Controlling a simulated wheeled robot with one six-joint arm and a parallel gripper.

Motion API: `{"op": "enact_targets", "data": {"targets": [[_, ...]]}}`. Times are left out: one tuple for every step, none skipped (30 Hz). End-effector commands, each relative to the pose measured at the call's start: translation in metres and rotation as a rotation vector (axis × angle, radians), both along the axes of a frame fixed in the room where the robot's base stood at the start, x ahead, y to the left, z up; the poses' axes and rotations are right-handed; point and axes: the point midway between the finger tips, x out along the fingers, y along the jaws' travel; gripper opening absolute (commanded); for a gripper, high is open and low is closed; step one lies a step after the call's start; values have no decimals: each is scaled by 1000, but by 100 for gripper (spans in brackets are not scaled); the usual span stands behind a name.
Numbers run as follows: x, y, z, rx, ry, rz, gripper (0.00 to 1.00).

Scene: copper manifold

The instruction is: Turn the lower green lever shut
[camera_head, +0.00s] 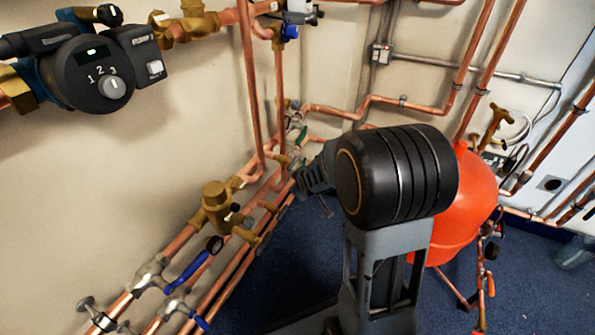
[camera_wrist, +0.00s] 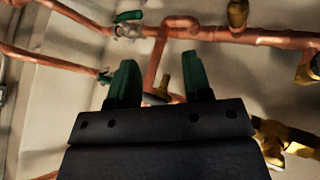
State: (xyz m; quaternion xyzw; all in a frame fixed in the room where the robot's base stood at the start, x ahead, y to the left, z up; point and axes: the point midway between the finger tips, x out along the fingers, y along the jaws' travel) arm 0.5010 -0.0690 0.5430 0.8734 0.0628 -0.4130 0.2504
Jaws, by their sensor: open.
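In the wrist view, one green lever (camera_wrist: 128,16) sits on a silver valve on the upper copper pipe. A second, lower green lever (camera_wrist: 105,77) shows small on the pipe below it, just left of my left finger and partly hidden. My gripper (camera_wrist: 159,60) is open and empty, its two dark green fingers apart with a copper pipe and a brass fitting seen between them. In the head view, a green lever (camera_head: 301,135) shows by the wall corner, just beyond my gripper (camera_head: 303,178). I cannot tell whether my gripper touches any lever.
Copper pipes run along the left wall with a brass valve (camera_head: 216,205) and a blue lever (camera_head: 195,264). A pump (camera_head: 95,75) hangs at upper left. A red tank (camera_head: 470,205) stands right of my arm. The blue floor (camera_head: 285,255) is partly clear.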

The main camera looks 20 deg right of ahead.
Motion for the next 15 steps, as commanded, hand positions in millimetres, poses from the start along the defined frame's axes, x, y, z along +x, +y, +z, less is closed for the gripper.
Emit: {"op": "enact_targets", "data": {"targets": [[19,-12,-23,-54,-47,44,45],[29,-17,-33,-91,-86,79,45],[43,-23,-45,-143,-142,124,45],[52,-28,-53,-184,-186,159,45],[60,-32,-62,-225,-229,191,45],[69,-37,-73,-280,-290,229,45],[74,-40,-81,-323,-334,257,45],[79,-43,-87,-366,-379,281,45],[83,-47,-96,-421,-435,308,45],[85,-49,-102,-462,-476,328,45],[86,-51,-108,-501,-516,341,45],[86,-54,-115,-551,-564,357,45],[86,-55,-120,-587,-598,367,45],[84,-56,-124,-621,-630,374,45],[82,-58,-129,-663,-669,379,45]]}}
